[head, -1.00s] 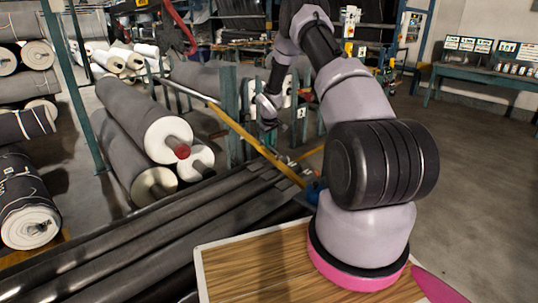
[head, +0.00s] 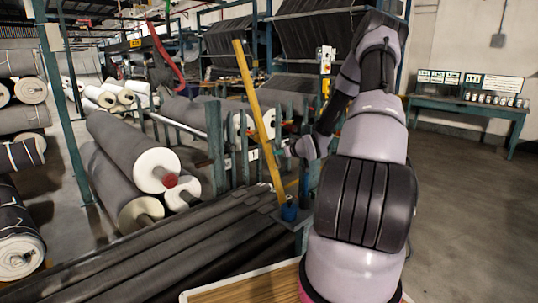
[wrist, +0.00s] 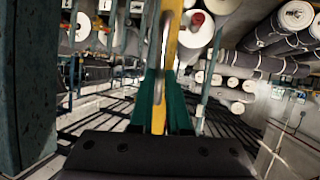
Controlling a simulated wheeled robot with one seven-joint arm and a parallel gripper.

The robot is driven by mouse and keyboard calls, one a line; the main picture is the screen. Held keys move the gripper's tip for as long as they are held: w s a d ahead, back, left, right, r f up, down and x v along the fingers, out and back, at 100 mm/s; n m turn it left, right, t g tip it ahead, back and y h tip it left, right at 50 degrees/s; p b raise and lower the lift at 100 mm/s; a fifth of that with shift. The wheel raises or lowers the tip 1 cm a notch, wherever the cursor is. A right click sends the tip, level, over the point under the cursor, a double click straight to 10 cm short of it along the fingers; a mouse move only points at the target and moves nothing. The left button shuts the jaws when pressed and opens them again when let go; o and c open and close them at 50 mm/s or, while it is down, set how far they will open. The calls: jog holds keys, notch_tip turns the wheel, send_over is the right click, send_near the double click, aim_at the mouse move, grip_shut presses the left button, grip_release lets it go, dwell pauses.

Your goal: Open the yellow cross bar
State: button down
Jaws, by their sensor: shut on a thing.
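The yellow cross bar (head: 256,115) stands steeply upright in the head view, its top leaning a little left. Its lower end meets a blue fitting (head: 290,212) on a green frame. My gripper (wrist: 163,82) has green fingers on both sides of the bar in the wrist view, shut on it. The bar also shows in the wrist view as a yellow strip (wrist: 171,45) running up between the fingers. In the head view my wrist is at the bar's right side, and the fingertips are hard to make out.
Large grey rolls (head: 130,150) lie to the left, with long dark rolls (head: 150,250) across the front. Green posts (head: 216,150) stand just left of the bar. Open floor (head: 460,210) lies to the right.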

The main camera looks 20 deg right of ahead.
jog(key=s+d+t, duration=0.2)
jog(key=s, duration=0.3)
jog(key=shift+s+d+y, duration=0.15)
jog(key=shift+s+y, duration=0.15)
jog(key=shift+s, duration=0.05)
jog(key=c, duration=0.9)
grip_release()
jog(key=v, duration=1)
jog(key=shift+s+f, duration=0.1)
jog(key=shift+s, duration=0.25)
jog(key=shift+d, duration=0.1)
